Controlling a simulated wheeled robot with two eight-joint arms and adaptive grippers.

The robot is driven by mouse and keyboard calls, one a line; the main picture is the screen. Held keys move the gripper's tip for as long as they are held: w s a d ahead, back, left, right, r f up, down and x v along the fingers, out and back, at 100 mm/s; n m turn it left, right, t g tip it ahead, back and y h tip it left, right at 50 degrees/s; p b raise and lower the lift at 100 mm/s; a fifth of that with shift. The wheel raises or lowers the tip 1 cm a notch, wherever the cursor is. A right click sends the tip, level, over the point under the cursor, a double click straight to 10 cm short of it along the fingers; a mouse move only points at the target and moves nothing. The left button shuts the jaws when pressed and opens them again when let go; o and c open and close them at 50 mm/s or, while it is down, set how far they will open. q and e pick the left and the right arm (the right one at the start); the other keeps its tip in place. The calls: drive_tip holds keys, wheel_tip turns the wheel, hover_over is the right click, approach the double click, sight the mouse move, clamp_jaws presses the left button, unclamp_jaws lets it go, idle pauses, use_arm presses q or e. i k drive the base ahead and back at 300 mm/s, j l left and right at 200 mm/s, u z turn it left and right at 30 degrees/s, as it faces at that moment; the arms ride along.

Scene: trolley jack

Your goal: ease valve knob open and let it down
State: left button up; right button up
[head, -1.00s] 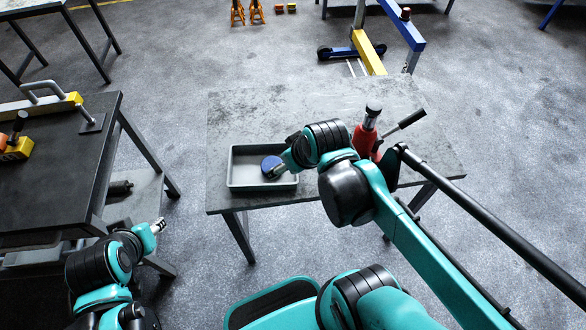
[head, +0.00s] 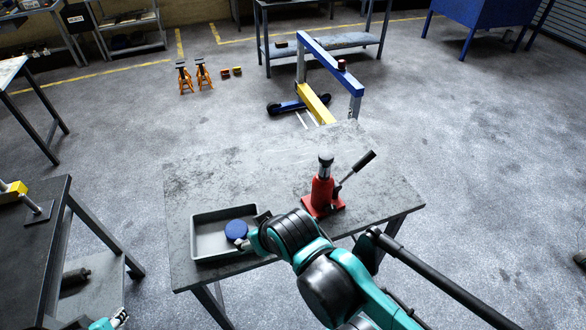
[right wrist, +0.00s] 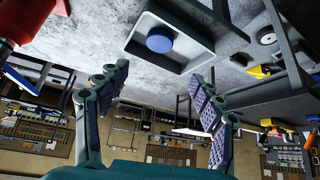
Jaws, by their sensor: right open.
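A red bottle jack (head: 322,190) stands upright on the grey table. Its dark-tipped pump handle (head: 356,172) slants up to the right. No valve knob can be made out on it. A blue round disc (head: 236,229) lies in the grey tray (head: 194,240), left of the jack; the disc also shows in the right wrist view (right wrist: 160,39). My right gripper (right wrist: 160,74) is open and empty, its fingers apart with the tray beyond them; red bodywork shows at that view's top left. My left gripper (head: 120,317) is barely in the frame at bottom left; its jaw state is unclear.
The table (head: 230,175) is mostly bare behind the tray and jack. A dark workbench (head: 30,240) stands at left. A blue and yellow crane (head: 315,95) and orange stands (head: 195,77) are on the floor behind.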

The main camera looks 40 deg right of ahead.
sight(330, 208)
drive_tip(key=z, duration=0.4)
drive_tip(key=l+z, duration=0.1)
drive_tip(key=z, duration=0.65)
drive_tip(key=l+z, duration=0.1)
drive_tip(key=z, duration=0.3)
drive_tip(key=i+j, duration=0.05)
